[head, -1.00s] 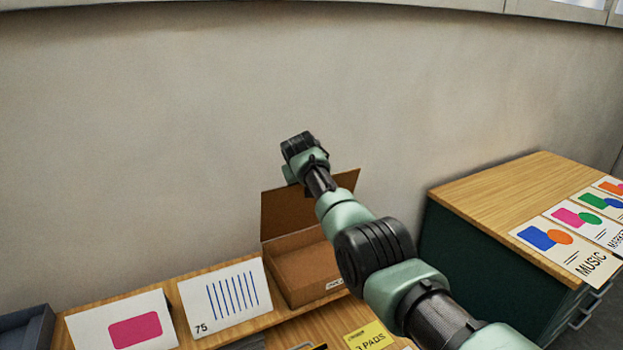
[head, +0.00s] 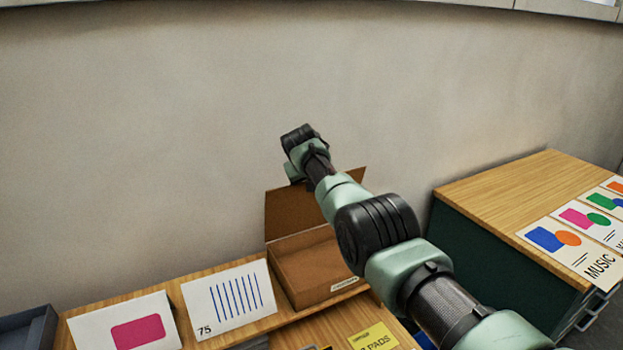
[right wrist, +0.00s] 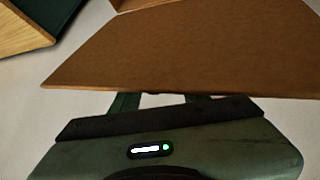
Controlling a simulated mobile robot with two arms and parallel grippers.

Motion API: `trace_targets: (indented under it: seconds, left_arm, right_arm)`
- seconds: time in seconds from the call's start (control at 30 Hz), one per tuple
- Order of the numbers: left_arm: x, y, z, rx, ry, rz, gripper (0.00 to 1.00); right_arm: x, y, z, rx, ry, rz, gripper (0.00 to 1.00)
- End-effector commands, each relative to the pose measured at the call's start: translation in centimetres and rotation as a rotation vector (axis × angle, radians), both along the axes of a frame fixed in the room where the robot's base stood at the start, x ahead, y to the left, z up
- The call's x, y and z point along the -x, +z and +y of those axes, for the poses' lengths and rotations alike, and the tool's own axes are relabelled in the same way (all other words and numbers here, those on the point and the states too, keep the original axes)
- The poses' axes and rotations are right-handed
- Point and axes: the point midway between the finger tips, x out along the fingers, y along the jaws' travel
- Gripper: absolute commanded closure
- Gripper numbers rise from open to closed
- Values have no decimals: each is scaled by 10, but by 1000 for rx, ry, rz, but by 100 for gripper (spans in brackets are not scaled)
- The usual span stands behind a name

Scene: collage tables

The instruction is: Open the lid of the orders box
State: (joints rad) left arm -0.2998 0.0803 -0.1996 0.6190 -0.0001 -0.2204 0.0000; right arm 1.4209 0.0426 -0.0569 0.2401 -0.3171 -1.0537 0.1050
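The orders box (head: 310,273) is a brown cardboard box on the wooden table by the wall. Its lid (head: 285,212) stands raised at the back, and the inside shows. In the right wrist view the lid (right wrist: 190,55) is a broad brown panel across the picture. My right gripper (head: 292,172) is at the lid's top left edge, partly hidden by my arm. In the right wrist view its fingers (right wrist: 158,103) run under the lid panel, and their tips are hidden. I cannot tell whether they touch it. My left gripper is out of view.
White cards with a pink block (head: 137,331) and blue stripes (head: 236,303) stand left of the box. A yellow pads label (head: 372,338) is in front. A grey tray (head: 25,328) is at far left. A green cabinet (head: 480,190) with posters stands right.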

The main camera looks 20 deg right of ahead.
Motion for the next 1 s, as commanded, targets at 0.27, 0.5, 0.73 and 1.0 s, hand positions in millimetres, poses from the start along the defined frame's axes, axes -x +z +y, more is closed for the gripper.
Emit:
trace_targets:
  seconds: [0.27,0.5,0.73,1.0]
  left_arm:
    - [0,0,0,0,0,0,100]
    - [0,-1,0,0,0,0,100]
    - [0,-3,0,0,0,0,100]
    - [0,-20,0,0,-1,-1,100]
  right_arm:
    - [-1,2,0,2,0,-5,56]
    - [1,9,2,4,0,-9,56]
    - [13,22,9,1,1,-9,56]
    - [34,48,22,1,1,-8,56]
